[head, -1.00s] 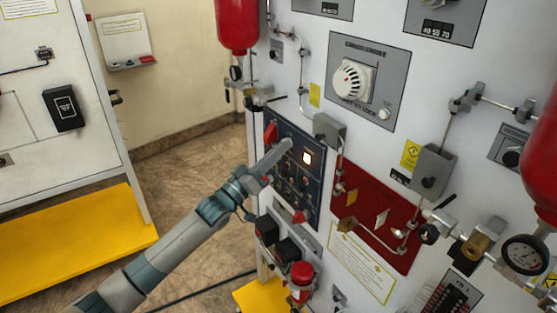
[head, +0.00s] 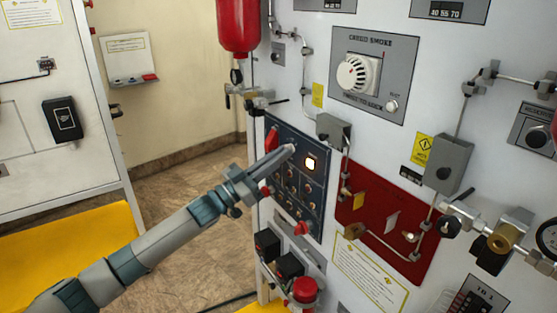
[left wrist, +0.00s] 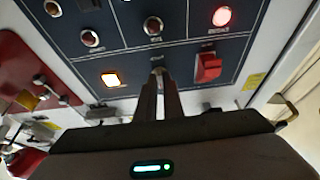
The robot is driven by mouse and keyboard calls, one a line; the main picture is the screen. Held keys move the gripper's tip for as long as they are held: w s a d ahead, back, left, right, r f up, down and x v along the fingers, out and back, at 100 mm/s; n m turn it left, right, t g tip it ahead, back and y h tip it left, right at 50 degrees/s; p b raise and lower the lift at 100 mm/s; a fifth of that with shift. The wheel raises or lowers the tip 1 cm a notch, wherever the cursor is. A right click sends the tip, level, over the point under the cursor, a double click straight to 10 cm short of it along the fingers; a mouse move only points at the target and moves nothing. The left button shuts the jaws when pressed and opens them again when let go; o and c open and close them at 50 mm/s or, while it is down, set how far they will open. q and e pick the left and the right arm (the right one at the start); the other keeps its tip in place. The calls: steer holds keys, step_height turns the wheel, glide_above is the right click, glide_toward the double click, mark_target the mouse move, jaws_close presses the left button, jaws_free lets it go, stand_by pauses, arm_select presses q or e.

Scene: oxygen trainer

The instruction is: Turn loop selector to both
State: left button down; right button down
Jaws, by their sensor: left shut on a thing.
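The dark blue control panel (head: 313,215) is on the left part of the white wall unit. My left gripper (head: 288,150) reaches its upper part from the left. In the left wrist view my left gripper (left wrist: 160,90) has its fingers close together on a small selector knob (left wrist: 158,71), mostly hidden by the fingertips. The knob sits between a lit amber button (left wrist: 112,79) and a red switch (left wrist: 208,67). The knob's labels and its exact position cannot be read. My right gripper is not in view.
A grey box (head: 333,128) and piping stand out near the panel's upper right. A red panel (head: 385,225) lies to the right. Black boxes (head: 267,243) and a red-capped fitting (head: 304,291) stick out below. A red cylinder (head: 238,25) hangs above. The floor at left is open.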

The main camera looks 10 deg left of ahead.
arm_select(q)
steer(key=shift+r, duration=0.15)
steer(key=c, duration=1.9)
jaws_free()
steer(key=shift+f, duration=0.2)
